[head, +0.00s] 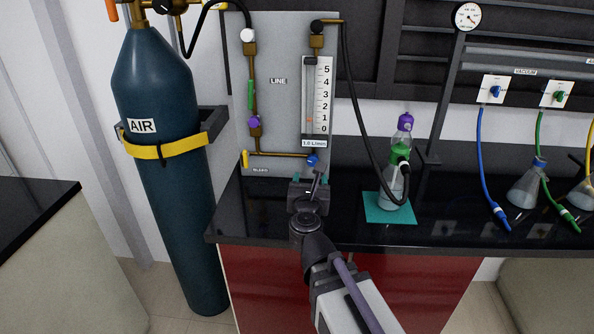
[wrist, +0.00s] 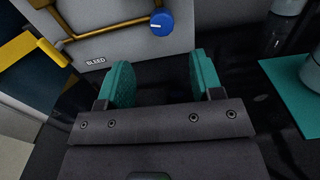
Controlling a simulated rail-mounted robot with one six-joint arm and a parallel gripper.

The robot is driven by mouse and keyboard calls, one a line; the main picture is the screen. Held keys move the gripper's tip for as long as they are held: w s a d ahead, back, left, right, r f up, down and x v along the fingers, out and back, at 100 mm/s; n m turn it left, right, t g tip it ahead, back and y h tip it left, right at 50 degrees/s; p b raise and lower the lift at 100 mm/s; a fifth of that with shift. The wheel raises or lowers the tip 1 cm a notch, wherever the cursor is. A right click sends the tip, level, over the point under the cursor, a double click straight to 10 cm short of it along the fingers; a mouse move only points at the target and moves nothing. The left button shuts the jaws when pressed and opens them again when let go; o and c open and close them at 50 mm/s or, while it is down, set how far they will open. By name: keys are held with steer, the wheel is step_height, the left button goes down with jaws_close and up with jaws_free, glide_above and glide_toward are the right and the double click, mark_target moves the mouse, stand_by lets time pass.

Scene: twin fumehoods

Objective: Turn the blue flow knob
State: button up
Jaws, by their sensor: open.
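The blue flow knob (head: 312,160) is a small round knob at the bottom of the flowmeter on the grey panel. It also shows in the wrist view (wrist: 162,22), beyond the fingertips, with a small white mark on its face. My gripper (wrist: 162,80) has two teal finger pads spread apart with nothing between them. In the head view my gripper (head: 309,186) is just below the knob, in front of the panel's lower edge, partly hidden by my wrist. The knob is apart from the pads.
A yellow bleed handle (head: 245,159) is left of the knob on a brass pipe. A bottle (head: 398,160) with a black hose stands on a teal mat (head: 389,216) to the right. The blue AIR cylinder (head: 165,190) stands left. Black bench surface (head: 450,225) lies clear at front right.

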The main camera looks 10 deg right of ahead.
mark_target(312, 161)
steer(key=shift+w+d+r, duration=0.1)
steer(key=shift+w+d, duration=0.05)
steer(key=shift+d, duration=0.05)
steer(key=x, duration=1)
steer(key=shift+w, duration=0.25)
steer(key=c, duration=0.9)
